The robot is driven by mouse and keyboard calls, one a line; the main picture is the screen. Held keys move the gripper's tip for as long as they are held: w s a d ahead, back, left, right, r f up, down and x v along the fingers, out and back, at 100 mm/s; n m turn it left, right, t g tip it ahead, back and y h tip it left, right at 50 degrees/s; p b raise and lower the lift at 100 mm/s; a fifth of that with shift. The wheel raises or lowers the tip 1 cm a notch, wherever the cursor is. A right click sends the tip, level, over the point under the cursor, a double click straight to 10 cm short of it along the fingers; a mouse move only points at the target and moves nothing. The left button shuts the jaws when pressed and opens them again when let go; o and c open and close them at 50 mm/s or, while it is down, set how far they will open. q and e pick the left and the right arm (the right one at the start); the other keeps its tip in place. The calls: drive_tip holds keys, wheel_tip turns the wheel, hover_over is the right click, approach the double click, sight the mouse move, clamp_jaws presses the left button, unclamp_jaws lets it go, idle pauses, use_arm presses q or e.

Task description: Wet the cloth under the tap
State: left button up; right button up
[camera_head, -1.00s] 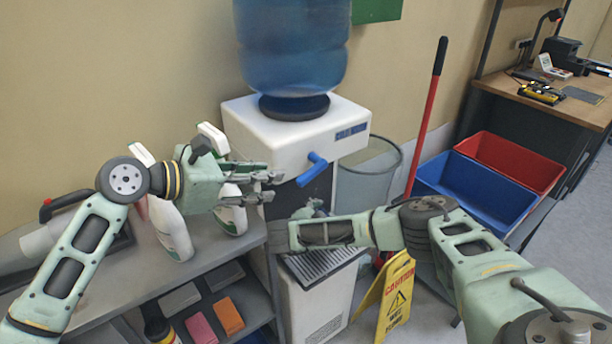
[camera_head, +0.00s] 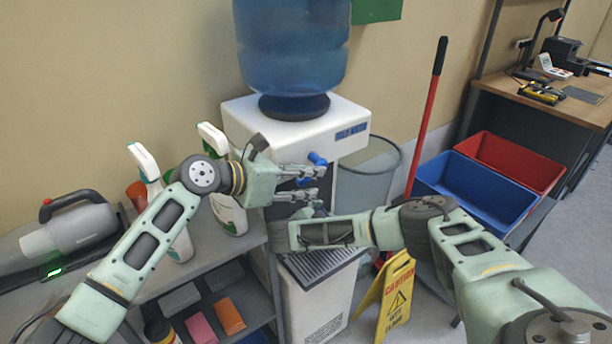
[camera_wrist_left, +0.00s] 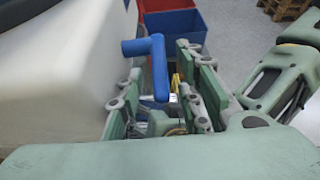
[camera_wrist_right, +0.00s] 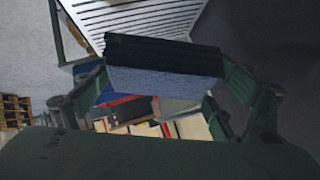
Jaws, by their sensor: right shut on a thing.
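The blue tap (camera_head: 318,160) sits on the front of the white water dispenser (camera_head: 262,125). My left gripper (camera_head: 324,182) is open at the tap. In the left wrist view, the blue lever (camera_wrist_left: 160,72) hangs between its spread fingers. My right gripper (camera_wrist_right: 160,85) is shut on the cloth (camera_wrist_right: 165,80), a thick block with a dark top layer and a blue-grey side. It is below the tap, above the ribbed drip tray (camera_wrist_right: 140,18). In the head view, the cloth and right fingers are mostly hidden. No water shows.
A grey shelf (camera_head: 165,285) with white spray bottles (camera_head: 230,215) stands left of the dispenser. A yellow caution sign (camera_head: 393,298), a blue bin (camera_head: 475,190), a red bin (camera_head: 510,160) and a red-handled pole (camera_head: 427,125) stand to the right.

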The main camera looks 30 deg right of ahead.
use_arm(q)
drive_tip(key=shift+d+f, duration=0.2)
drive_tip(key=shift+d, duration=0.3)
drive_tip(key=shift+c, duration=0.5)
clamp_jaws()
